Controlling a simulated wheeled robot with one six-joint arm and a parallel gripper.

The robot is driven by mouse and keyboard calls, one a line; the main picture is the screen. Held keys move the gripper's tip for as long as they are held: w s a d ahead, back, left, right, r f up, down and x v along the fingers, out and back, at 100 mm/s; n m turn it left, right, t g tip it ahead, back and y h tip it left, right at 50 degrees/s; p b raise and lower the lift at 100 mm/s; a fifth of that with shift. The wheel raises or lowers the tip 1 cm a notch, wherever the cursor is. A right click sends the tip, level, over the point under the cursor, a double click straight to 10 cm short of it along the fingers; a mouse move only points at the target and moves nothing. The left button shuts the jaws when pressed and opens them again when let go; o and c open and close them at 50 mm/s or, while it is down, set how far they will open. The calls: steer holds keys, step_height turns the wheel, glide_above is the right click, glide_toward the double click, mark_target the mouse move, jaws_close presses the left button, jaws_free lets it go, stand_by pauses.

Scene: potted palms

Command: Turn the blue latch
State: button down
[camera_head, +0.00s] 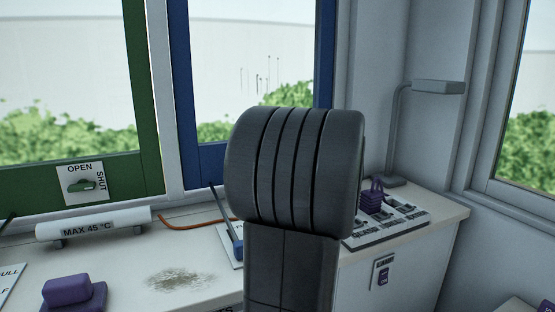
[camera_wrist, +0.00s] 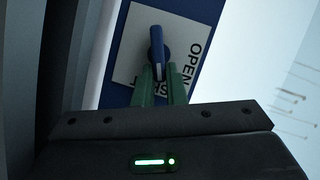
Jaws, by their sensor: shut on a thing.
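The blue latch (camera_wrist: 157,47) sits on a white plate (camera_wrist: 130,50) on the blue window frame (camera_wrist: 203,88) in the wrist view. Its handle runs down the picture between the green fingers of my gripper (camera_wrist: 161,84), which is shut on the handle's end. The plate is tilted in this view. "OPEN" reads along its right side, and a second word at its lower edge is partly hidden by the fingers. In the head view the blue frame (camera_head: 181,90) shows, but my dark arm hides the latch and the gripper.
A green window frame (camera_head: 145,100) with a green latch (camera_head: 84,185) is at the left. A white "MAX 45 °C" tube (camera_head: 95,224), a purple block (camera_head: 68,290) and an orange cable (camera_head: 185,226) are near the counter (camera_head: 205,255). A lamp (camera_head: 437,88) stands at the right.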

steer(key=c, duration=1.5)
jaws_free()
steer(key=v, duration=1.4)
steer(key=shift+p, duration=0.4)
steer(key=shift+a, duration=0.1)
